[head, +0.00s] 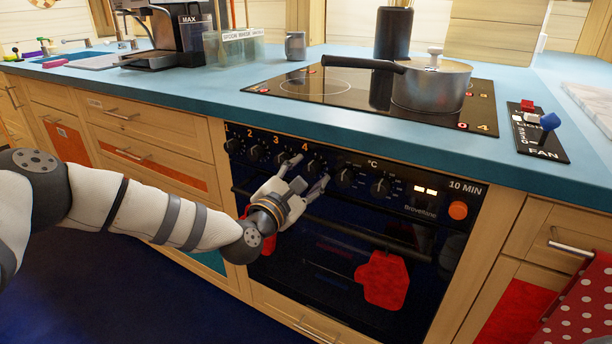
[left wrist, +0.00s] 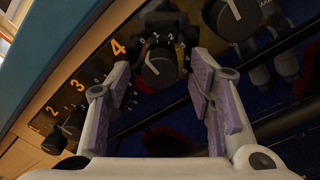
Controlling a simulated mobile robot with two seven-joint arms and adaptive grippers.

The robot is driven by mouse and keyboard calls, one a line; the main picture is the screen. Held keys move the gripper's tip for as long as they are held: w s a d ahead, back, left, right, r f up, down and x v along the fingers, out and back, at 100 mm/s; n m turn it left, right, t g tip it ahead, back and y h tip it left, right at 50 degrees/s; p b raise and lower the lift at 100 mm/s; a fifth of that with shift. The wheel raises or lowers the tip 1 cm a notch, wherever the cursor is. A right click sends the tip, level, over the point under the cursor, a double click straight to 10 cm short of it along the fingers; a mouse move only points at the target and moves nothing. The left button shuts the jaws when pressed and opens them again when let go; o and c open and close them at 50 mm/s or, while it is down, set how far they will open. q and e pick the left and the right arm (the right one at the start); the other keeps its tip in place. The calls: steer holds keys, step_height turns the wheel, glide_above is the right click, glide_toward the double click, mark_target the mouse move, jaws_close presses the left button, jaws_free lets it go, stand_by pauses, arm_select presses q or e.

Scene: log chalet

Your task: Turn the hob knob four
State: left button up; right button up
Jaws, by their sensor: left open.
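Hob knob four (head: 314,163) is a dark round knob with a white pointer line, under the orange 4 on the black oven panel. In the left wrist view, knob four (left wrist: 161,68) sits between the fingertips, with the 4 at its upper left. My left gripper (head: 311,171) is open in front of the panel, one finger on each side of the knob. In the left wrist view a gap shows beside the knob, and I cannot tell whether either finger touches it. My right gripper is not in view.
Knob three (head: 281,158) is close left of the gripper, and an oven-temperature knob (head: 345,177) is close right. The oven handle (head: 350,232) runs below. A saucepan (head: 431,88) stands on the hob (head: 340,105) above. A red mitt (head: 382,279) shows on the oven front.

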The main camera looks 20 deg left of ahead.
arm_select(q)
steer(key=shift+c, duration=0.3)
jaws_close()
